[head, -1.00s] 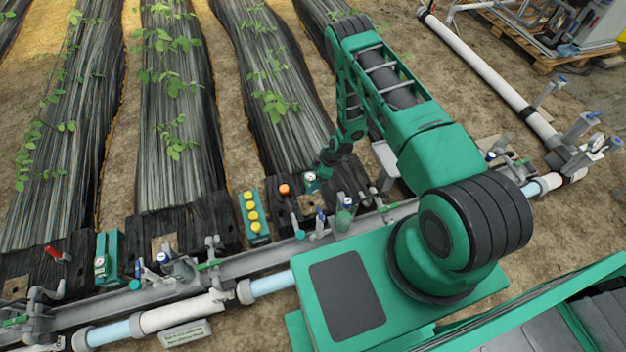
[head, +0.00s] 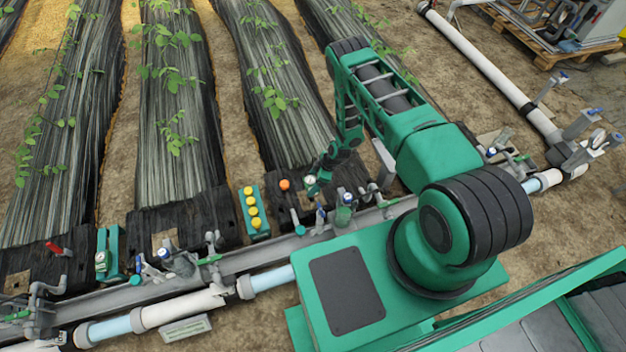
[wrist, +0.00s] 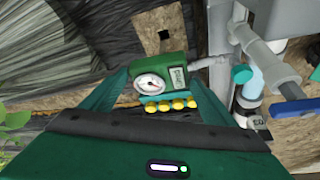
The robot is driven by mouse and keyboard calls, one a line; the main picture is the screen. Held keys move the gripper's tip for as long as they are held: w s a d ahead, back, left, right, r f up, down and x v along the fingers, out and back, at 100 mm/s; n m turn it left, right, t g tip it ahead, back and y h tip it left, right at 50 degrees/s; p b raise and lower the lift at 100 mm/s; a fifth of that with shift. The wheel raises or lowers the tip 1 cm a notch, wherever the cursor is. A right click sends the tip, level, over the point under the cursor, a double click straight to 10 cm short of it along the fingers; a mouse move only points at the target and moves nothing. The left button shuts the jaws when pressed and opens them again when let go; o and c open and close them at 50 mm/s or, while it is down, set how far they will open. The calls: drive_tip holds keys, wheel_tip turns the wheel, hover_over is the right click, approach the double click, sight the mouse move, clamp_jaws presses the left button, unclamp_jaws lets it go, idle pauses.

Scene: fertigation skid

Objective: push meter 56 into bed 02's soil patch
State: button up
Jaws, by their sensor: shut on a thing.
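A green meter (wrist: 158,75) with a round white dial is held between the fingers of my gripper (wrist: 158,88) in the wrist view; the label beside its dial is too small to read. In the head view the meter (head: 311,181) hangs at the end of my arm, over the near end of a bed's black mulch. Its probe is hidden. A brown soil patch (wrist: 159,20) with a small dark square shows just beyond it in the wrist view, apart from it in the picture. I cannot tell which bed number this is.
A green rack with yellow caps (head: 252,213) stands left of the meter, with an orange knob (head: 284,184) between. Grey pipe and blue-handled valves (head: 320,215) run close by on the near side. Another dial meter (head: 101,259) stands in a green holder far left. Another soil patch (head: 165,241) lies left.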

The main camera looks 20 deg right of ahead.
drive_tip(key=shift+f, duration=3.45)
drive_tip(key=shift+d+f, duration=0.1)
drive_tip(key=shift+f, duration=1.75)
drive_tip(key=o, duration=1.1)
drive_tip(key=shift+r, duration=0.1)
drive_tip(key=shift+r, duration=3.9)
